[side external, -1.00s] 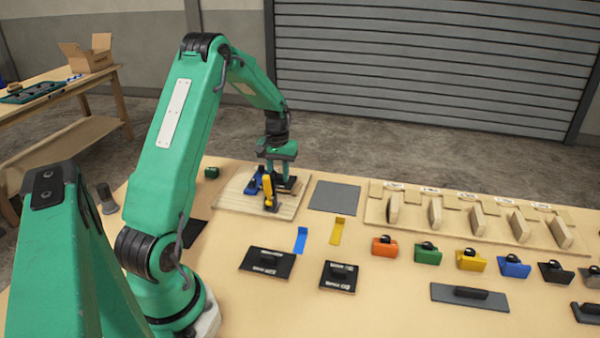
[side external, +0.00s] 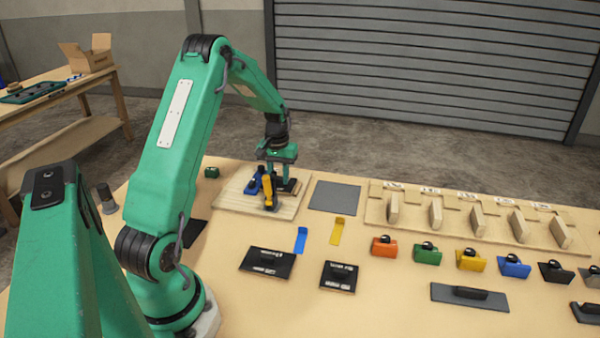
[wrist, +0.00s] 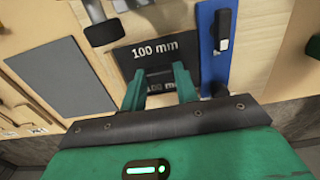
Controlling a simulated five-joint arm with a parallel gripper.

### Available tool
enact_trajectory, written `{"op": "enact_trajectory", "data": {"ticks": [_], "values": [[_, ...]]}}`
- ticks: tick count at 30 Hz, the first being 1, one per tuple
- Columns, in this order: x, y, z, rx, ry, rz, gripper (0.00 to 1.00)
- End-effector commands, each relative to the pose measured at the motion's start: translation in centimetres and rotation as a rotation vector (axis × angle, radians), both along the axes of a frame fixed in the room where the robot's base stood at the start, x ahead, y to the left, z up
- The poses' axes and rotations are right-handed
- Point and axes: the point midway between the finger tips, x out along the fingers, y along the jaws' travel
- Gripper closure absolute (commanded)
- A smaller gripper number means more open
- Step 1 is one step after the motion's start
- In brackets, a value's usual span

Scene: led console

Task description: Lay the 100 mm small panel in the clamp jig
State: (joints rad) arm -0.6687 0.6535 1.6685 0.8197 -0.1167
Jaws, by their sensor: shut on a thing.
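The small panel (wrist: 150,52) is a dark plate marked "100 mm" in white, seen in the wrist view between my green fingers and beyond them. My gripper (wrist: 160,82) is shut on its raised middle part, and it also shows over the board in the side view (side external: 281,182). The clamp jig is a pale wooden board (side external: 228,197) with a blue part (side external: 254,185) and a yellow part (side external: 268,190) close beside my fingers. A blue bar (wrist: 212,62) lies just right of the panel in the wrist view. Whether the panel rests on the board cannot be told.
A grey mat (side external: 335,197) lies right of the jig, with a wooden rack (side external: 480,228) beyond it. Blue (side external: 301,240) and yellow (side external: 337,231) strips, two black panels (side external: 267,262) and several coloured handled blocks (side external: 427,254) lie in front. Bare table lies between them.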

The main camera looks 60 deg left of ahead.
Motion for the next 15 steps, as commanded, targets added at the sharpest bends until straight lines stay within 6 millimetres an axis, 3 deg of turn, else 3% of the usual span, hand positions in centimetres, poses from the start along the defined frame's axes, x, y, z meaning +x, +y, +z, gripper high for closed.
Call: {"op": "enact_trajectory", "data": {"ticks": [15], "values": [[0.00, 0.00, -0.45, 0.000, 0.000, 0.000, 0.93]]}}
